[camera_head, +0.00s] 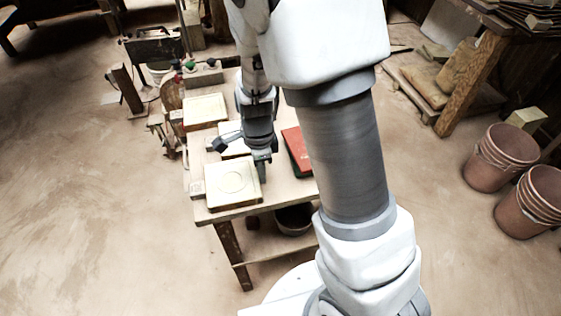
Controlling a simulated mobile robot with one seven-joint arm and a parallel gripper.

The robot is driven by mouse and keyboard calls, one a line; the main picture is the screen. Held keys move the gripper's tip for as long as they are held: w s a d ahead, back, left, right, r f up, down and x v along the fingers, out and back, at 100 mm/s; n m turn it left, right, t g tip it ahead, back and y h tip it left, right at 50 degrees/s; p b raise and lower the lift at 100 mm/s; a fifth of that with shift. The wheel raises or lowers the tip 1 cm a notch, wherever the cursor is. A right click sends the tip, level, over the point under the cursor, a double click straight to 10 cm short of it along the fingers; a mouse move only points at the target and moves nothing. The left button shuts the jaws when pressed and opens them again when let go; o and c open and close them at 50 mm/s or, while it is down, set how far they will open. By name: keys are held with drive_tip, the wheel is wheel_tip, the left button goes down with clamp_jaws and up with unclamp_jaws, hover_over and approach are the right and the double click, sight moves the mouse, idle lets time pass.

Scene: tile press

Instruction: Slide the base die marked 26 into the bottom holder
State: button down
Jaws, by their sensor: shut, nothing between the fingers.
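My gripper (262,172) points down over the wooden table, shut and empty, close to the right edge of a pale square block (232,184) with a round ring on top. I cannot tell whether they touch. A second pale block (205,109) lies at the table's back left. A third (232,141) lies between them, partly hidden by my gripper. No number is legible, so I cannot tell which is the die marked 26. A press-like device (170,92) stands at the table's left edge; the bottom holder cannot be made out.
A red block or book (297,146) lies on the table (255,205) right of my gripper, partly hidden by my arm. Coloured knobs (190,66) stand at the back left. A dark bucket (294,218) is under the table. Terracotta buckets (492,160) stand on open floor at right.

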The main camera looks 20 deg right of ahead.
sight(244, 178)
drive_tip(key=a+p, duration=0.1)
drive_tip(key=a, duration=0.3)
drive_tip(key=shift+a, duration=0.15)
